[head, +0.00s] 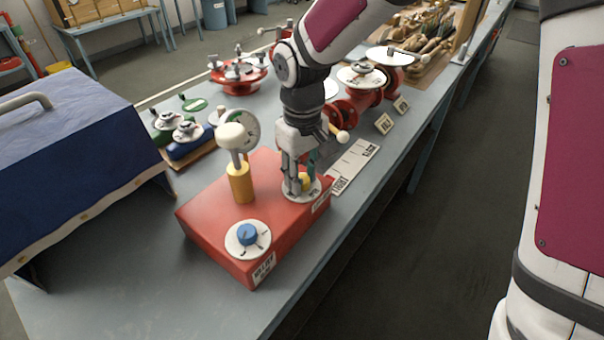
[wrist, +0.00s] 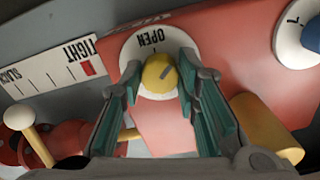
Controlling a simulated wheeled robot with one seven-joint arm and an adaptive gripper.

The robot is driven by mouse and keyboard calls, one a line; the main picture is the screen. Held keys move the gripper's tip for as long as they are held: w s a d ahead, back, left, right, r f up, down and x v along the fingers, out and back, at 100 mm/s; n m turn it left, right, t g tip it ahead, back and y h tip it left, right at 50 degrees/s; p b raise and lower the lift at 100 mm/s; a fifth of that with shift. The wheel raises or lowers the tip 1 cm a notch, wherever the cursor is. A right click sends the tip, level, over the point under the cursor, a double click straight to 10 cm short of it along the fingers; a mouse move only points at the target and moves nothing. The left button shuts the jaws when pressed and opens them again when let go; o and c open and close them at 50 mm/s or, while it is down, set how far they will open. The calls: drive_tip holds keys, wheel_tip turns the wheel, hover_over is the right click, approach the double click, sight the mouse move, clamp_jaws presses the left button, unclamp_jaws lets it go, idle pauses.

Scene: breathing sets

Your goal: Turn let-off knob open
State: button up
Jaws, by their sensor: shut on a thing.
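The yellow knob (wrist: 157,76) sits on a round white dial (wrist: 136,46) marked OPEN, on top of the red box (head: 205,208). In the head view the knob (head: 306,181) is partly hidden by my fingers. My gripper (head: 300,188) points down over the dial, its green-padded fingers (wrist: 160,72) shut on the yellow knob from both sides. The grey mark on the knob slants toward the upper right in the wrist view, off to the side of the OPEN tick. The contact at the fingertips is partly hidden.
A blue knob (head: 247,234) on another dial is at the box's near corner. A yellow post with a white-headed gauge (head: 239,160) stands close left of my gripper. A SLACK–TIGHT scale card (head: 354,164) lies right. Red valves (head: 238,72) stand behind; a blue-covered case (head: 70,150) is left.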

sight(302, 178)
drive_tip(key=n, duration=0.4)
drive_tip(key=shift+n+p, duration=0.4)
drive_tip(key=n, duration=0.4)
drive_tip(key=shift+p, duration=0.3)
drive_tip(key=o, duration=1.2)
drive_tip(key=shift+c, duration=0.2)
drive_tip(key=shift+w, duration=0.1)
wheel_tip(302, 178, up, 12)
drive_tip(key=shift+d, duration=0.1)
